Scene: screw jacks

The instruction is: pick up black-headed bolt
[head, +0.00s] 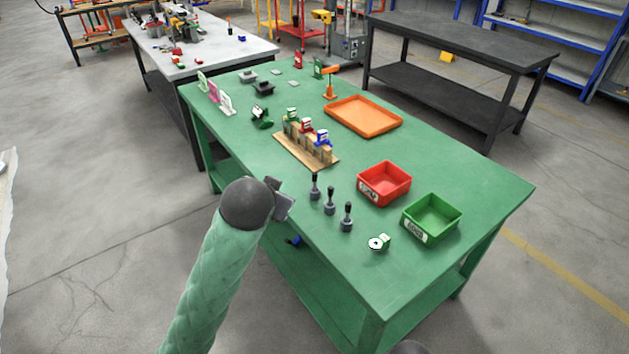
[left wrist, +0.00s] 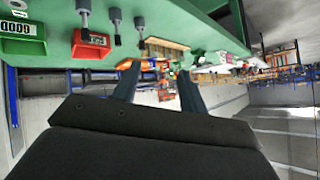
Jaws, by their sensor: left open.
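Three black-headed bolts stand upright in a row on the green table (head: 468,188): the far one (head: 314,187), the middle one (head: 330,201) and the near one (head: 346,217). Each has a black top on a grey lower part. My left gripper (head: 284,199) is beside the table's left edge, left of the bolts and apart from them. In the left wrist view its two fingers (left wrist: 158,85) are spread with nothing held between them. That view is upside down, and the bolts (left wrist: 115,18) hang from the top.
Right of the bolts are a red bin (head: 384,174) and a green bin (head: 450,210). A wooden rack (head: 290,158) with coloured pieces stands behind the bolts. An orange tray (head: 393,127) lies farther back.

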